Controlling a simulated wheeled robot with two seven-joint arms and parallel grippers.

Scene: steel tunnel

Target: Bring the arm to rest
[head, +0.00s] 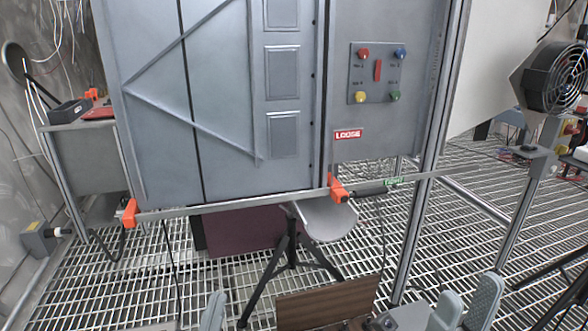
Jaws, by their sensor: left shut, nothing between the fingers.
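My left gripper (213,311) shows at the bottom edge, left of centre. Its fingers are together with nothing between them, and only the tips are in the picture. My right gripper (466,306) is at the bottom right. Its two grey fingers stand apart with a gap and nothing visible between them. Both grippers are low in front of the grating floor, clear of the cabinet. The rest of each arm is mostly out of the picture.
A grey steel cabinet (225,120) stands ahead, with a button panel (377,72) and a red LOOSE label (348,135). A rail with orange clamps (338,188) crosses below it. A black tripod (291,250) and brown board (328,303) stand on the grating. A fan (556,77) is at right.

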